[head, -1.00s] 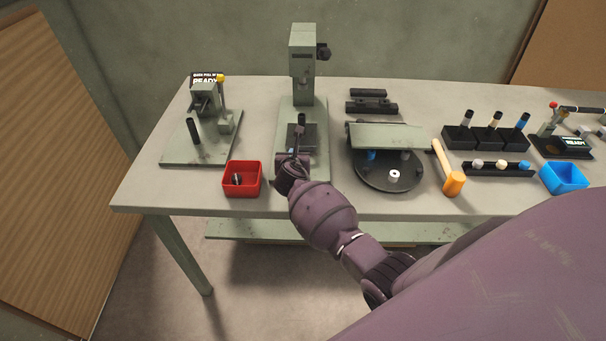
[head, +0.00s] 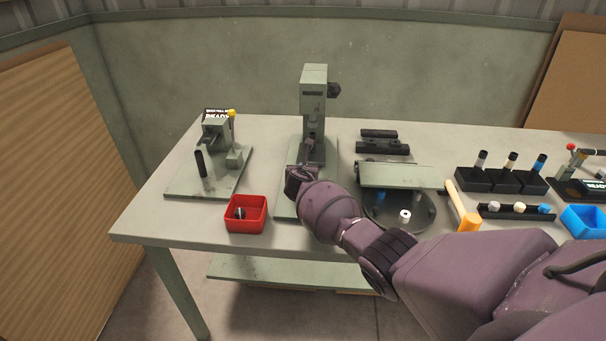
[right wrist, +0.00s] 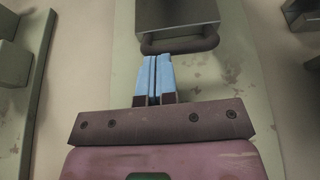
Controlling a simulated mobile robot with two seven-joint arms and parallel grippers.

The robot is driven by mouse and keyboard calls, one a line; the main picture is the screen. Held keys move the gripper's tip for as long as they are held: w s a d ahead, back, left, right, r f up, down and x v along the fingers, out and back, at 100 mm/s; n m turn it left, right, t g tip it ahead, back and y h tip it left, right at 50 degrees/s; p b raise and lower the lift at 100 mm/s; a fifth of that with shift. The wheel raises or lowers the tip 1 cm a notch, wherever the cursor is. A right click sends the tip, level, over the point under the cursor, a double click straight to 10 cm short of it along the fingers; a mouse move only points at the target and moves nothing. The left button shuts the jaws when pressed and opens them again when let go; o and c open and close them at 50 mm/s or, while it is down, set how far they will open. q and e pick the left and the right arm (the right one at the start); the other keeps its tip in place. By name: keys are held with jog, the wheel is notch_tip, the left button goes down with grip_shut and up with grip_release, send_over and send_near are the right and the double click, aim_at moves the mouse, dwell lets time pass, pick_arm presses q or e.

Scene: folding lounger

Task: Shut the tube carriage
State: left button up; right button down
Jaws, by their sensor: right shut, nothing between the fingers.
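The tube carriage (right wrist: 177,18) is a grey-green block with a dark looped handle (right wrist: 182,46) on its near side, seen in the right wrist view. In the head view it sits at the foot of the upright press column (head: 313,95), mostly hidden by my right arm. My right gripper (right wrist: 154,60) has blue fingers that are shut and empty. Their tips are at the near edge of the handle; I cannot tell whether they touch it. The pale green base plate (head: 285,207) lies under the carriage. My left gripper is not in view.
A red bin (head: 246,226) stands left of the base plate, with another fixture (head: 205,180) behind it. A turntable with a green cover (head: 398,176) stands to the right, then an orange mallet (head: 468,220) and tube racks (head: 500,182).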

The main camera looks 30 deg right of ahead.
jog(key=shift+s+a+r, duration=0.15)
jog(key=shift+r, duration=0.1)
jog(key=shift+s+a+r+p, duration=0.2)
jog(key=shift+s+p, duration=0.1)
jog(key=shift+p, duration=0.15)
jog(key=p+v, duration=0.3)
jog(key=v, duration=0.4)
jog(key=shift+s+a, duration=0.15)
jog(key=shift+s, duration=0.2)
jog(key=shift+v, duration=0.85)
jog(key=shift+f, duration=0.1)
